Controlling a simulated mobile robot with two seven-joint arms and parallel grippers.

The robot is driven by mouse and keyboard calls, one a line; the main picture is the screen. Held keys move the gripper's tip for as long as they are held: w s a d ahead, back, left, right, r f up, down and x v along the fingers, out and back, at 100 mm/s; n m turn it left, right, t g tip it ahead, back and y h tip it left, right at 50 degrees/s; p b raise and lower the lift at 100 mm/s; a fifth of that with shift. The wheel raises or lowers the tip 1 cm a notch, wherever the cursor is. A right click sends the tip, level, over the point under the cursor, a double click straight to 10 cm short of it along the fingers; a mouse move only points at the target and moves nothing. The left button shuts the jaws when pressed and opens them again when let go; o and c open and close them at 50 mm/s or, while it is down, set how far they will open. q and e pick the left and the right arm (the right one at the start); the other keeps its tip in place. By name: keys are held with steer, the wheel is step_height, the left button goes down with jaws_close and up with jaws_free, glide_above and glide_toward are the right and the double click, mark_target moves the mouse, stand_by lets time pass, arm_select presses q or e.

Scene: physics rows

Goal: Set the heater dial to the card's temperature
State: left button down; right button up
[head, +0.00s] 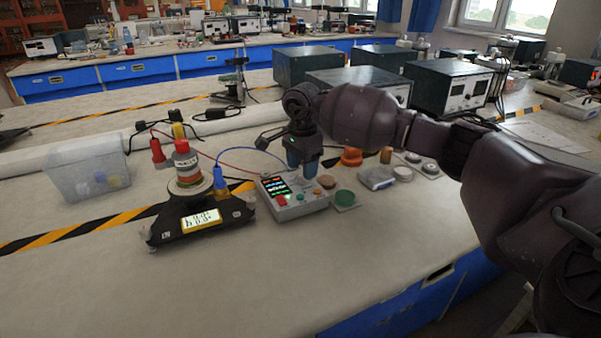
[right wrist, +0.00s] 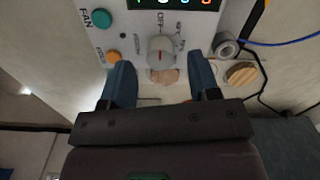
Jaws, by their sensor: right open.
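The heater control box (head: 292,196) is a pale grey unit with a dark lit display, a red button and small green and orange buttons. My right gripper (head: 301,160) points down over the box. In the right wrist view the open gripper (right wrist: 159,60) has its blue fingertips on either side of the dial, with gaps to it. A lit yellowish card (head: 201,220) with dark marks sits on a black stand; its text is unreadable here. My left gripper is not in view.
A coil stack with red and yellow plugs (head: 187,170) stands left of the box, its wires running close by. A clear bin (head: 88,167) is farther left.

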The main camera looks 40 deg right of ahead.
steer(key=shift+f, duration=0.9)
steer(key=c, duration=0.9)
